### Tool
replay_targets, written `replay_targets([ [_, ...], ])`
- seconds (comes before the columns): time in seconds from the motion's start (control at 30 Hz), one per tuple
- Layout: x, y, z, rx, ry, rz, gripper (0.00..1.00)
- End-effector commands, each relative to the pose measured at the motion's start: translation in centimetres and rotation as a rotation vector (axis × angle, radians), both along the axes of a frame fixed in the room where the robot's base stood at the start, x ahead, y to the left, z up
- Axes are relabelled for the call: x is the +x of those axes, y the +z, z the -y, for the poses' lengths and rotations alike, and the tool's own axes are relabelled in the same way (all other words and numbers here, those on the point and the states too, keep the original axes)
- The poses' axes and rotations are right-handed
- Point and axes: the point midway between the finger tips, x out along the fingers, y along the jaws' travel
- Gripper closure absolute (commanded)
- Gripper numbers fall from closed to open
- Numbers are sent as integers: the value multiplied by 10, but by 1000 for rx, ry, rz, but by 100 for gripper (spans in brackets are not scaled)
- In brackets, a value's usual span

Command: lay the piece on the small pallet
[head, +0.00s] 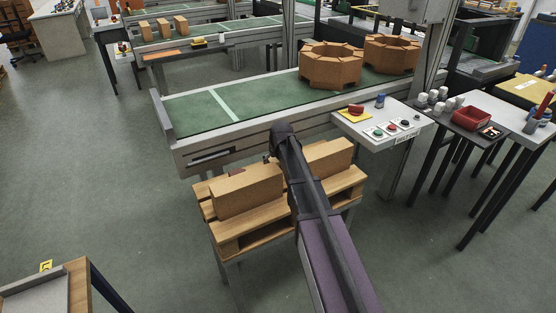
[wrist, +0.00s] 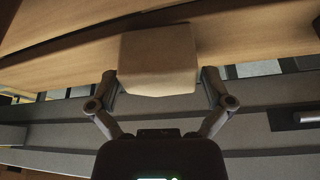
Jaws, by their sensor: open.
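The small pallet (head: 232,246) is wooden and stands on grey legs in front of the conveyor. A brown block (head: 247,190) rests on its left part. Another brown block (head: 330,158) shows at its back right, partly hidden by my arm. In the wrist view, the end of a brown block (wrist: 158,58) sits against light wooden boards (wrist: 262,40), between the fingers of my gripper (wrist: 160,84). The fingers are spread, one on each side of the block. Which block this is, I cannot tell. In the head view my arm hides the gripper's fingers.
The green conveyor (head: 262,97) runs behind the pallet and carries two octagonal brown block rings (head: 331,66) at right.

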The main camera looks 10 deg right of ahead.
Motion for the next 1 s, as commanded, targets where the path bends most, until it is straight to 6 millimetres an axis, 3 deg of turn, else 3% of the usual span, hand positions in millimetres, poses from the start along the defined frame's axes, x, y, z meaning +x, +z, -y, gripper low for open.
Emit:
replay_targets([
  [1.0, -32, 80, 3, 0, 0, 0, 0],
])
